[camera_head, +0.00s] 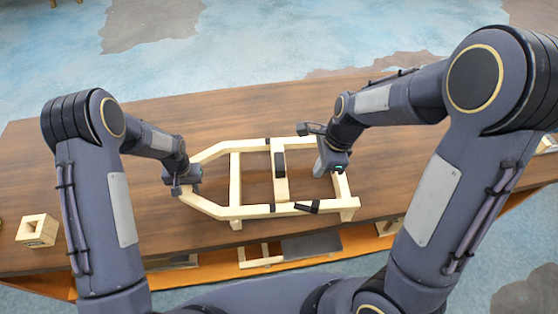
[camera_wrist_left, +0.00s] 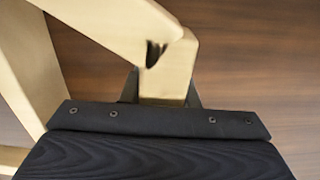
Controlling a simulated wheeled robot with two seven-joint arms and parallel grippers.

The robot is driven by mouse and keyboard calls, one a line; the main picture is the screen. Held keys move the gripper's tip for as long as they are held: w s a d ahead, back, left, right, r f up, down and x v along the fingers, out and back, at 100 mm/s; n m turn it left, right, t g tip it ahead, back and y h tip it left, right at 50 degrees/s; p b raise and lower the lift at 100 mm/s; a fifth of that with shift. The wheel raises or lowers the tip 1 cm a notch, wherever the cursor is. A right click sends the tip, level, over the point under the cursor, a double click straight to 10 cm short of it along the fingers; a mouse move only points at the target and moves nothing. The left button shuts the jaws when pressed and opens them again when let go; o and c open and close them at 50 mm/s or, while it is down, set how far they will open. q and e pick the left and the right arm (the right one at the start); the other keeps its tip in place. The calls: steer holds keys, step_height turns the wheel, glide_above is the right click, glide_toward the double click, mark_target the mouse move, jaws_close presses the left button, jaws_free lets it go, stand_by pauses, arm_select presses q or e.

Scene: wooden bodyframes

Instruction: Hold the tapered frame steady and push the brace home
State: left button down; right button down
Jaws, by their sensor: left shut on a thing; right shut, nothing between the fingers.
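The tapered frame (camera_head: 232,211) of pale wood lies on the table, its narrow end to the left. My left gripper (camera_head: 184,188) is shut on the narrow end; in the left wrist view a pale wooden end piece (camera_wrist_left: 166,85) sits between its fingers, with a dark notch at the joint. A crosspiece with a black block (camera_head: 280,164), which looks like the brace, spans the middle of the frame. My right gripper (camera_head: 322,168) is shut and empty, just right of that crosspiece and near the frame's wide end. Whether it touches the wood cannot be told.
A small square wooden block (camera_head: 38,230) with a hole lies at the table's left. A lower shelf (camera_head: 215,266) at the front holds more wooden pieces and a dark panel (camera_head: 312,245). The brown table (camera_head: 180,115) is bare behind the frame.

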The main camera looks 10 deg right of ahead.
arm_select(q)
steer(key=shift+a, duration=0.1)
steer(key=c, duration=1)
jaws_free()
steer(key=shift+c, duration=0.2)
step_height(320, 180, up, 12)
steer(key=shift+r, duration=0.1)
steer(key=s+a+r+n+t+h+b, duration=0.1)
steer(key=s+a+r+t+h+b, duration=0.1)
steer(key=s+r, duration=0.6)
steer(key=s+a+r+n+t+h+b, duration=0.1)
steer(key=s+r+t, duration=0.1)
steer(key=s+r, duration=0.65)
steer(key=s+d+f+t+b, duration=0.1)
steer(key=s+f, duration=0.1)
steer(key=s, duration=0.9)
steer(key=shift+d+f+n+t+h, duration=0.25)
steer(key=shift+d+n+t+h, duration=0.05)
steer(key=shift+d+h, duration=0.1)
arm_select(e)
steer(key=s+d+r+n+t, duration=0.1)
steer(key=s+r+n, duration=0.3)
steer(key=s+n, duration=0.4)
steer(key=s+d+r+n+t+y, duration=0.1)
steer(key=s+r+n+t, duration=0.3)
steer(key=s+n, duration=0.5)
steer(key=shift+d+r+n+t, duration=0.2)
steer(key=shift+r+n+t, duration=0.1)
steer(key=shift+r, duration=0.25)
